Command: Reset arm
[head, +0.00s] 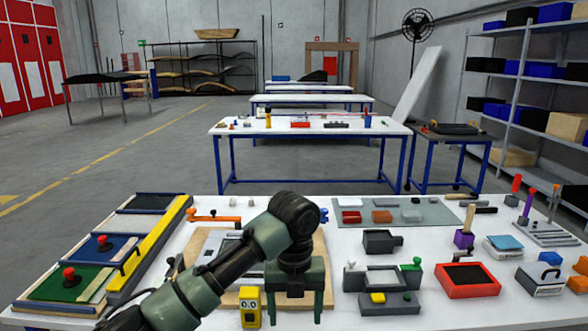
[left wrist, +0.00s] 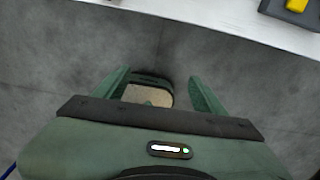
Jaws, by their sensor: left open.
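My left arm comes in from the lower left in the head view. Its green left gripper (head: 294,305) points down in front of the white table (head: 215,311), with its two fingers apart and nothing between them. In the left wrist view the open gripper (left wrist: 162,88) is over the grey floor (left wrist: 50,60), with the table's edge (left wrist: 215,20) at the top, so it is off the table's near side. My right arm and gripper are not in view.
On the table are a wooden board (head: 200,262) partly hidden behind my arm, a yellow block (head: 250,306), a grey fixture (head: 385,280), a red tray (head: 467,281) and a yellow bar (head: 150,252) at left. A second table (head: 310,129) stands farther back.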

